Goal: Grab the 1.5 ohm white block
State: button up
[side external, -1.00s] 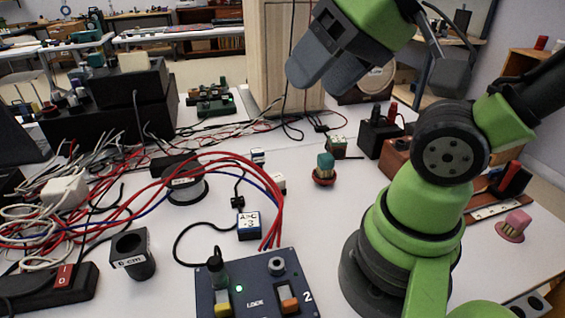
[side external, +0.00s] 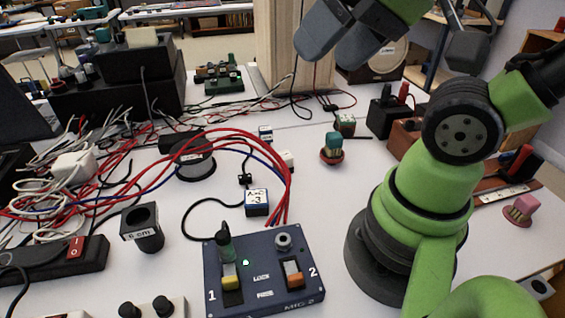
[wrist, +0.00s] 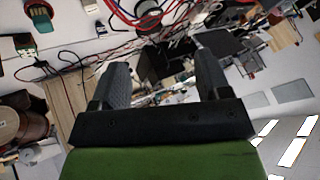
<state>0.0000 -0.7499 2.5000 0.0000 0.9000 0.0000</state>
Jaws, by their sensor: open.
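A small white block (side external: 287,158) lies on the white table behind the red cables, near the middle of the side external view. Another small white block with blue (side external: 265,132) sits a little farther back. Any resistance marking on either is too small to read, so I cannot tell which is 1.5 ohm. My gripper (side external: 335,48) is raised above the back of the table, apart from both blocks. In the wrist view my gripper (wrist: 162,72) has its two fingers spread with nothing held between them.
Red cables arch over a dark spool (side external: 194,165). A blue-and-white block (side external: 256,202) stands behind the dark blue control box (side external: 265,295). A teal-topped brush (side external: 332,146), a black ring-topped cylinder (side external: 148,240) and a wooden panel (side external: 283,45) are nearby. Table between brush and control box is clear.

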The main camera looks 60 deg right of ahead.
jog(key=m+g+h, duration=0.2)
jog(key=m+g, duration=0.1)
jog(key=g, duration=0.3)
send_over(283, 155)
jog(key=a, duration=0.2)
notch_tip(283, 155, down, 16)
jog(key=f, duration=0.1)
jog(key=shift+g, duration=0.6)
jog(key=f, duration=0.2)
jog(key=d+f, duration=0.1)
jog(key=f, duration=0.4)
jog(key=shift+s+d+f, duration=0.1)
jog(key=shift+s+d, duration=0.15)
jog(key=shift+d, duration=0.1)
jog(key=shift+w+d+f, duration=0.1)
jog(key=shift+w+f, duration=0.05)
jog(key=shift+f, duration=1.4)
jog(key=shift+w+d+f, duration=0.1)
jog(key=shift+f, duration=1.4)
jog(key=c, duration=1)
